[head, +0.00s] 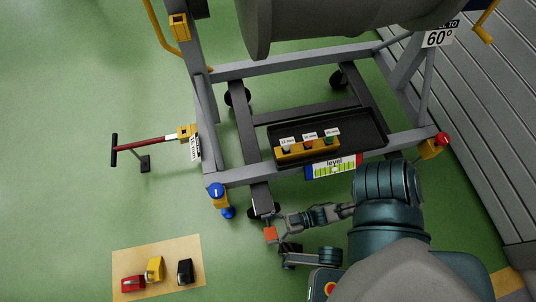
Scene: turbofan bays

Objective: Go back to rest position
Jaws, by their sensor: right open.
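My right arm comes in from the lower right, and its large teal link covers part of the floor in front of the cart. My right gripper (277,236) is open near the front leg of the grey cart frame (232,177). A small orange-red block shows at its fingers; I cannot tell whether it is part of the gripper. My left gripper is not in view.
A black tray (361,127) on the cart holds a yellow block with several labelled sockets (307,147). A level sign (333,167) hangs in front. A red-handled bar (150,144) stands out at left. A tan mat (213,279) with tools lies lower left.

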